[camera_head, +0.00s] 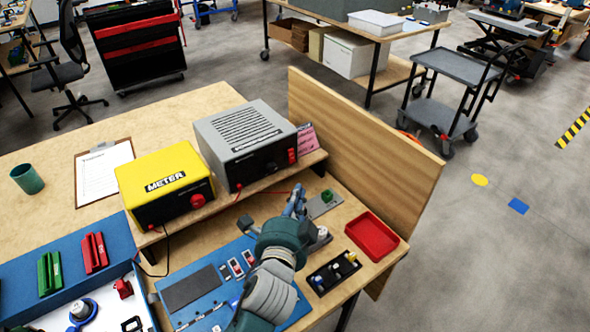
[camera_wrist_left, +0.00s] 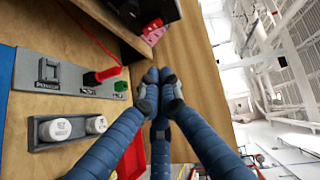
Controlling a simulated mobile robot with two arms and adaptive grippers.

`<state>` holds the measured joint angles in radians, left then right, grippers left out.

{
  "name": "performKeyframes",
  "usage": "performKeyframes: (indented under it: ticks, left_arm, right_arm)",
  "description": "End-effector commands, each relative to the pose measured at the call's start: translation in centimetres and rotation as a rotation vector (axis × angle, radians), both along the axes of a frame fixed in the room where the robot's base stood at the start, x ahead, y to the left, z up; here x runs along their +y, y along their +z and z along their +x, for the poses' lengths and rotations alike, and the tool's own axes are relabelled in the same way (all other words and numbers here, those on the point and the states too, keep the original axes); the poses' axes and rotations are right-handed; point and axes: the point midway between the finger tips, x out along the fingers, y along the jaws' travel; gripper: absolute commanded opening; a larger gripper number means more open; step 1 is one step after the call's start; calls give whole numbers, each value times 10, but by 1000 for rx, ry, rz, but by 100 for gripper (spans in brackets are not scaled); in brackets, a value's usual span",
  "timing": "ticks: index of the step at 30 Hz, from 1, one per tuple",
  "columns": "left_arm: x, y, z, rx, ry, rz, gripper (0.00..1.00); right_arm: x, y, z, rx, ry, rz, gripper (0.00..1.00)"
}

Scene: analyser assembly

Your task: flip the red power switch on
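A grey panel (camera_wrist_left: 72,84) lies on the wooden table in the left wrist view. It carries a square dark grey switch (camera_wrist_left: 48,70) labelled POWER; I see no red on it and cannot tell its position. A red plug (camera_wrist_left: 105,74) and a green socket (camera_wrist_left: 120,86) sit at the panel's other end. My left gripper (camera_wrist_left: 157,82) has its blue fingers closed together with nothing visible between them, beyond the green end and apart from the switch. In the head view the left gripper (camera_head: 297,198) is beside the panel (camera_head: 320,207), which it partly hides. My right gripper is not in view.
A grey box (camera_head: 246,140) and a yellow meter (camera_head: 165,185) stand on a shelf behind. A thin red wire (camera_head: 250,196) runs towards the panel. A red tray (camera_head: 371,237) and tall wooden board (camera_head: 365,150) are right.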

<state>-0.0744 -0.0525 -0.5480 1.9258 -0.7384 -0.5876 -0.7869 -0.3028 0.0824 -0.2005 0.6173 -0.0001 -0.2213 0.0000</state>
Motion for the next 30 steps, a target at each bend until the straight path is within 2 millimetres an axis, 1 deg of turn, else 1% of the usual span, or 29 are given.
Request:
performKeyframes:
  ticks: [7,11,14,25,30]
  left_arm:
    - [0,1,1,0,0,0,0]
    - [-1,1,9,-2,0,0,0]
    - [-4,-1,23,-1,1,0,0]
    - [-17,-13,98,-1,0,1,0]
    - [-2,-19,118,1,1,1,0]
  right_arm:
    - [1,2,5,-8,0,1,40]
    - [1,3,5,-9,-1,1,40]
    - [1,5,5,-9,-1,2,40]
    - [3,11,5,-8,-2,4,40]
    - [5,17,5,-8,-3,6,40]
